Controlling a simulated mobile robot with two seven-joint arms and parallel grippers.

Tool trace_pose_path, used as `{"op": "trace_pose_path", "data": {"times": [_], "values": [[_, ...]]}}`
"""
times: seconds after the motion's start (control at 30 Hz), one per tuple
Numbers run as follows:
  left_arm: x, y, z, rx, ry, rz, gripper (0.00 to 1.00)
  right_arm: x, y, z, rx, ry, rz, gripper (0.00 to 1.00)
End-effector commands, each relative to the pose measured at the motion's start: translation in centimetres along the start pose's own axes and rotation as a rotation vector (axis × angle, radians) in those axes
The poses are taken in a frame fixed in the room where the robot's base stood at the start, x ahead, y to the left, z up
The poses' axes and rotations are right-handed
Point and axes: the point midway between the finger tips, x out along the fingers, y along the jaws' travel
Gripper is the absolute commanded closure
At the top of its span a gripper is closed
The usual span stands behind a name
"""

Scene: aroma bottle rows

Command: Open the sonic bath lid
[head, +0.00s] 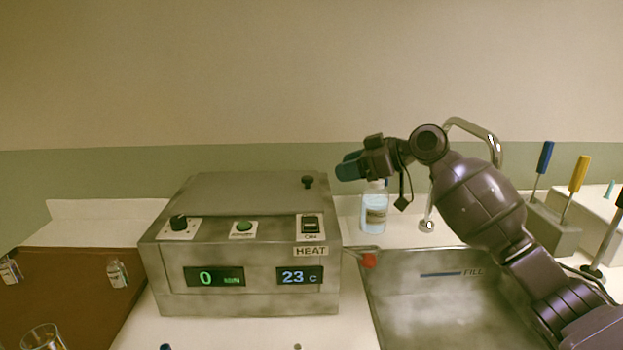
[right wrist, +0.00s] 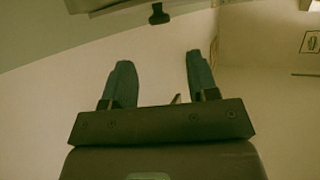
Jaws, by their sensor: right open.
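The sonic bath (head: 255,300) is a grey metal box on the white counter, with knobs, a green button and displays on its front. Its lid (head: 245,188) lies shut on top, with a small dark knob (head: 307,182) near the right end. My right gripper (head: 347,168) is open and empty, to the right of the lid knob and a little higher, apart from it. In the right wrist view the two blue-grey fingers (right wrist: 158,82) are spread, and a dark knob (right wrist: 159,14) shows beyond them at the top. My left gripper is not in view.
A clear bottle with pale blue liquid (head: 374,212) stands behind and right of the bath. A sink (head: 440,300) with a tap (head: 484,133) is at the right. A red-tipped lever (head: 368,260) sticks out from the bath's right side. Small vials (head: 118,273) stand on a brown surface at left.

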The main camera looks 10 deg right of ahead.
Motion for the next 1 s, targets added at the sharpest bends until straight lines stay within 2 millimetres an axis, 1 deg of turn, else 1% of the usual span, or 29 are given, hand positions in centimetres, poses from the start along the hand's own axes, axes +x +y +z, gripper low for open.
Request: {"op": "trace_pose_path", "data": {"times": [0.03, 0.3, 0.5, 0.67, 0.93, 0.97, 1.0], "values": [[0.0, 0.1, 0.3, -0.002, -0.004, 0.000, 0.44, 1.0, -0.1, 0.1, 0.001, -0.001, -0.003, 0.46], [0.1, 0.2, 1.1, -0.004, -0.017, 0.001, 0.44, 5.7, -0.1, 0.2, 0.003, -0.001, -0.003, 0.46], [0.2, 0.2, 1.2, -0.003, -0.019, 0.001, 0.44, 7.9, 0.0, 0.2, 0.003, -0.001, -0.001, 0.46], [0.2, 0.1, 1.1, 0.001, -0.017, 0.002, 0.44, 8.6, 0.0, 0.2, 0.001, -0.002, -0.001, 0.46], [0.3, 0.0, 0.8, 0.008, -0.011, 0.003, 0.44, 8.7, 0.0, 0.1, 0.000, -0.002, 0.000, 0.46], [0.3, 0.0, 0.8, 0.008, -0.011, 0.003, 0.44, 8.7, 0.0, 0.1, 0.001, -0.002, 0.000, 0.48], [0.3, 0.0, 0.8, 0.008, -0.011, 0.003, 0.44, 8.7, 0.0, 0.1, 0.001, -0.002, 0.000, 0.54]]}}
